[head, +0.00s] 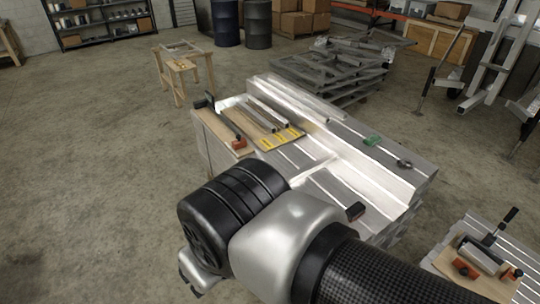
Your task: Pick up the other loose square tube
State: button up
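Short bright metal tubes lie side by side on the left part of a stack of aluminium trailer parts (400,180). One tube (268,108) lies next to a wooden board with yellow labels (280,138). I cannot tell from here which tube is the other loose one, or whether each is square. My arm crosses the lower middle of the view, in front of the stack's near side. My gripper's fingers do not show; the wrist hides them or they are out of frame.
A black and orange clamp (238,143) sits at the stack's left edge. A green object (372,140) lies on its right part. A bench with clamps (480,255) stands at lower right. A wooden sawhorse (180,65) stands behind left. The floor at left is clear.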

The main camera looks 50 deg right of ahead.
aim_at(296, 174)
jog(key=i+z, duration=0.3)
jog(key=i, duration=0.15)
jog(key=i+z, duration=0.3)
jog(key=i, duration=0.2)
jog(key=i+j+z, duration=0.2)
jog(key=i+z, duration=0.15)
jog(key=i+j+z, duration=0.3)
jog(key=i, duration=0.2)
jog(key=i+l+z, duration=0.1)
jog(key=i+l, duration=0.15)
jog(key=i, duration=0.15)
jog(key=i+l+z, duration=0.15)
jog(key=i, duration=0.3)
jog(key=u, duration=10.45)
